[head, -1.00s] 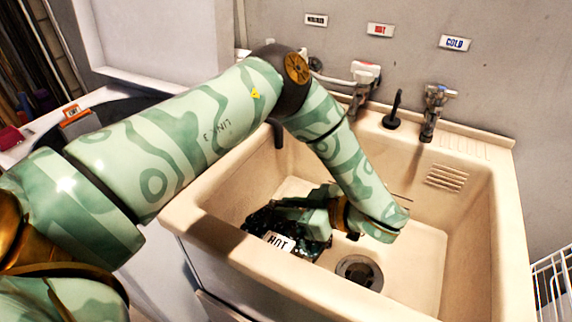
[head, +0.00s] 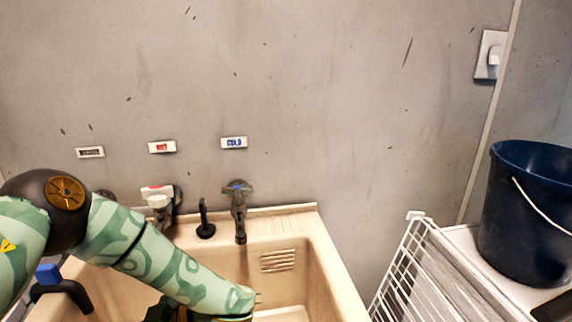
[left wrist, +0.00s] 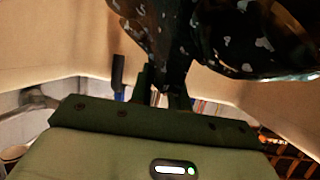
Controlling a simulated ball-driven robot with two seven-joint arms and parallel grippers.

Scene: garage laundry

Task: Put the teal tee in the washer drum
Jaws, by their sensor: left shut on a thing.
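The teal tee (left wrist: 220,35), dark teal cloth with pale speckles, hangs bunched at the top of the left wrist view. My left gripper (left wrist: 163,92) is shut on it, with the two fingers close together against the cloth. In the head view, my left arm reaches down into the laundry sink (head: 335,275), and its hand end is cut off by the bottom edge, so the tee does not show there. The washer drum is not in view that I can make out. My right gripper is not in view.
A cold tap (head: 238,210), a black lever (head: 204,220) and a white-topped hot tap (head: 158,198) stand along the sink's back. A white wire rack (head: 410,265) and a dark blue bucket (head: 530,215) are at the right.

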